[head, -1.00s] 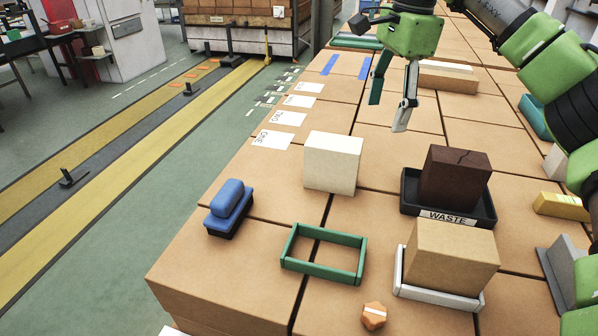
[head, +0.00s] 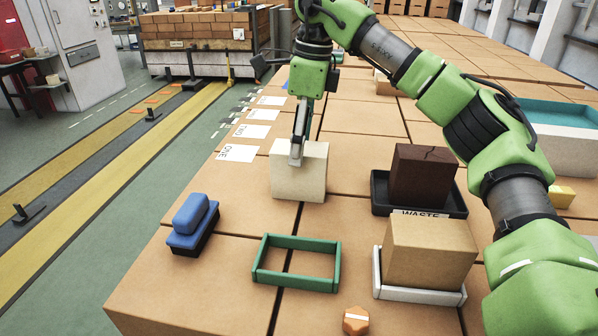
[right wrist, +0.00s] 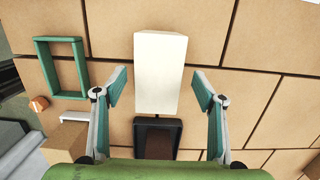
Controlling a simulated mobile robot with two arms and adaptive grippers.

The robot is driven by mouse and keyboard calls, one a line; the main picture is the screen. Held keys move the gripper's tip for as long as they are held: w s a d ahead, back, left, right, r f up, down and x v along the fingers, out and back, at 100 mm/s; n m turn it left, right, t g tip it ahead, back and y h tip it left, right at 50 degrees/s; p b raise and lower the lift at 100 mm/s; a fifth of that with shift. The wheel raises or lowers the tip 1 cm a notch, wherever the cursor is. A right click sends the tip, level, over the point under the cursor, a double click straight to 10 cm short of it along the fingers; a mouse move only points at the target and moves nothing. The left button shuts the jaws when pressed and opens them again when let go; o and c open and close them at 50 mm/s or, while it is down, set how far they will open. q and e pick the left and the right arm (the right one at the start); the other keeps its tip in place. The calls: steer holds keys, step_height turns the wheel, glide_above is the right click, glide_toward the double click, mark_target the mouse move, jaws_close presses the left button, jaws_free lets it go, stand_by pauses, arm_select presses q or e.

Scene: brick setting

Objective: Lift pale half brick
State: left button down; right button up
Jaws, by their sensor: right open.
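The pale half brick (head: 302,184) is a cream block standing upright on the tan brick-like worktop, near its left edge. In the right wrist view the pale half brick (right wrist: 160,72) lies between the fingers, with a gap on both sides. My right gripper (head: 297,158) is open above and around the top of the brick, and one finger overlaps it in the head view. The right wrist view shows both fingers of my right gripper (right wrist: 159,88) spread apart, holding nothing. My left gripper is not in view.
A black WASTE tray (head: 459,209) holds a dark cracked brick (head: 420,175). A tan block (head: 430,255) sits in a white tray (head: 420,294). A green frame (head: 295,284), blue brush (head: 192,222) and orange knob (head: 356,320) lie in front. Paper labels (head: 237,153) line the left edge.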

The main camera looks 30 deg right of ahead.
mark_target(300, 171)
steer(key=shift+a+f+p, duration=0.1)
steer(key=shift+f+p, duration=0.55)
steer(key=shift+f, duration=2.4)
steer(key=shift+r, duration=0.1)
steer(key=c, duration=1.8)
steer(key=shift+o, duration=0.2)
